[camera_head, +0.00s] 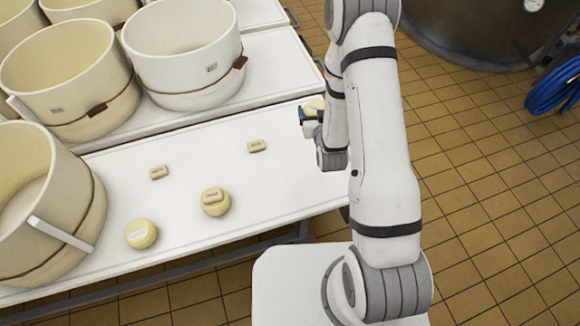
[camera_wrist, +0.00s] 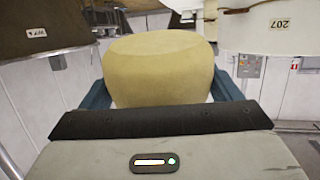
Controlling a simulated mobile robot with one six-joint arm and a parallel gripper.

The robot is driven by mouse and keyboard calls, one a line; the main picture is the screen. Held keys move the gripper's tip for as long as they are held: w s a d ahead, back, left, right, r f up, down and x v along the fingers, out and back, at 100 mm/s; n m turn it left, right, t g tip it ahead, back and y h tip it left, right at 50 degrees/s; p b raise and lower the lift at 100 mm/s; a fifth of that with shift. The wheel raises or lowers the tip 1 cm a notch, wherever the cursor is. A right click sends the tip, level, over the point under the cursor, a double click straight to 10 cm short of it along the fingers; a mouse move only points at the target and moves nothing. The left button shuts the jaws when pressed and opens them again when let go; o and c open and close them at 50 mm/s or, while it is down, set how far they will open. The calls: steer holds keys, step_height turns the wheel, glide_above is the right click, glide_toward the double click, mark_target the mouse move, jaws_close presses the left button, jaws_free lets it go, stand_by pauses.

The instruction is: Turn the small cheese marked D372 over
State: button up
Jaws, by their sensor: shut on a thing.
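My gripper (camera_head: 311,112) is at the right end of the white table, partly hidden behind my arm. In the wrist view my gripper (camera_wrist: 160,100) has its blue fingers on either side of a pale yellow small cheese (camera_wrist: 160,72) and is shut on it. Only a bit of this cheese (camera_head: 316,104) shows in the head view. No mark can be read on it. Two other small cheeses stand on the table: one with a pale label on top (camera_head: 141,234), and one with a small block on it (camera_head: 215,202).
Two small tan blocks (camera_head: 159,172) (camera_head: 257,146) lie on the white table (camera_head: 120,205). Large cream tubs (camera_head: 185,55) stand behind, and another (camera_head: 45,205) at left. The table's right part is clear. A copper vat (camera_head: 470,30) and blue hose (camera_head: 553,88) are at right.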

steer(key=s+a+f+n+g, duration=0.3)
steer(key=s+a+f+g, duration=0.6)
steer(key=g, duration=0.4)
steer(key=shift+s+f+g, duration=0.3)
steer(key=shift+f, duration=0.5)
steer(key=shift+s, duration=0.1)
steer(key=shift+s+a+f+n+g+h+b, duration=0.15)
steer(key=shift+s+f+g+b, duration=0.2)
steer(key=shift+s+f+b, duration=0.55)
steer(key=shift+s+a+f+n+g+h+b, duration=0.15)
steer(key=shift+s+f+g+b, duration=0.25)
steer(key=shift+f, duration=1.05)
steer(key=shift+s+a+f+g+h+b, duration=0.3)
steer(key=shift+s+f+b, duration=0.35)
steer(key=shift+f, duration=0.5)
steer(key=shift+w+d+f+b, duration=0.1)
steer(key=shift+d+f+b, duration=0.05)
steer(key=shift+f+b, duration=0.6)
